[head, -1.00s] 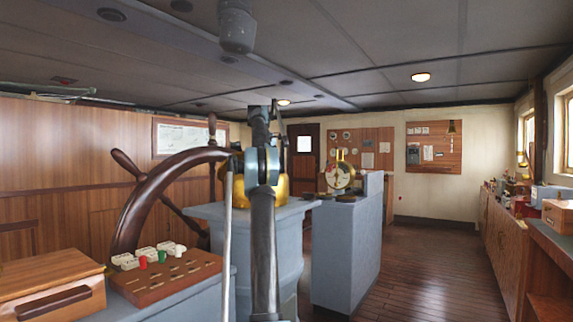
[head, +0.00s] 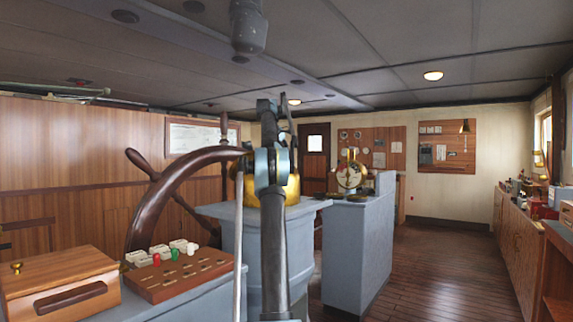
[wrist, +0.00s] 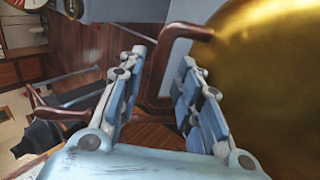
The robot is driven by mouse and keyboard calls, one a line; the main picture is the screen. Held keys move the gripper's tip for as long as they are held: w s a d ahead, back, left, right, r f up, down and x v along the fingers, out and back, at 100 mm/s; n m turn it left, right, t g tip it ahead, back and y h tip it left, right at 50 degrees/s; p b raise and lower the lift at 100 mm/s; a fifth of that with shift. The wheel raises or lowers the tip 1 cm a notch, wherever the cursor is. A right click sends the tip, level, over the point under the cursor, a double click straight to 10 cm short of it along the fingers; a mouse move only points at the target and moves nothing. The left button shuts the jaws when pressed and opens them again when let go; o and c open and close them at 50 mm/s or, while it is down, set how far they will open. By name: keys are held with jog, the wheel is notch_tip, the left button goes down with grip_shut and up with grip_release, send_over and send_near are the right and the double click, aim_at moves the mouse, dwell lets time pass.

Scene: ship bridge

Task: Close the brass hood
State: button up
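The brass hood (head: 292,187) is a rounded golden shape on top of a blue-grey pedestal (head: 245,221). In the head view my arm covers its middle, so I cannot tell how far open it is. In the wrist view the hood (wrist: 265,75) fills the right side, close to the fingers. A brown U-shaped handle (wrist: 168,45) stands out from its left side. My gripper (wrist: 158,78) is open, with one finger on each side of the handle. I see no clear contact with it. My gripper's fingers are hidden in the head view.
A dark wooden ship's wheel (head: 150,205) stands left of my arm. A wooden box (head: 62,280) and a peg board (head: 178,275) are at the front left. A blue-grey console (head: 350,245) stands behind the pedestal. The wooden floor (head: 430,275) to the right is clear.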

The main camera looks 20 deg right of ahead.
jog(key=shift+v, duration=2.3)
jog(key=shift+w, duration=0.1)
